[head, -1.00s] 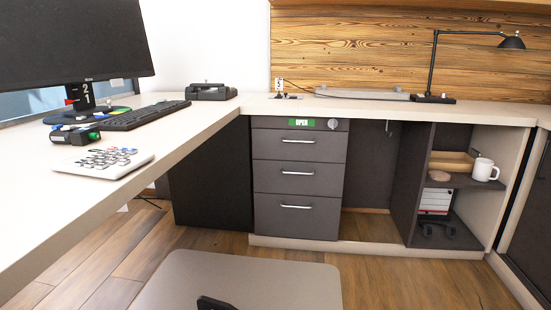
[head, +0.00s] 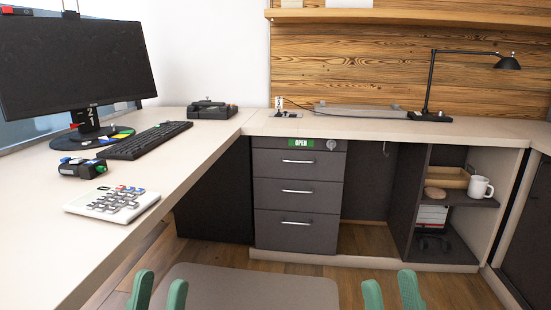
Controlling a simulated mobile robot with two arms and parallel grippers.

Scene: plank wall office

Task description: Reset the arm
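My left gripper (head: 158,290) is at the bottom left of the head view, its two green fingers pointing up and apart with nothing between them. My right gripper (head: 391,290) is at the bottom right, its two green fingers also apart and empty. Both are low in front of the desk, with floor and a grey flat surface behind them. The arms behind the fingers are out of view.
The desk (head: 190,150) runs along the left and back, bearing a monitor (head: 75,65), a keyboard (head: 145,140), a calculator (head: 112,200) and a lamp (head: 430,85). A drawer unit (head: 297,200) stands below. A mug (head: 480,187) sits on the right shelf. A grey flat surface (head: 245,287) lies ahead.

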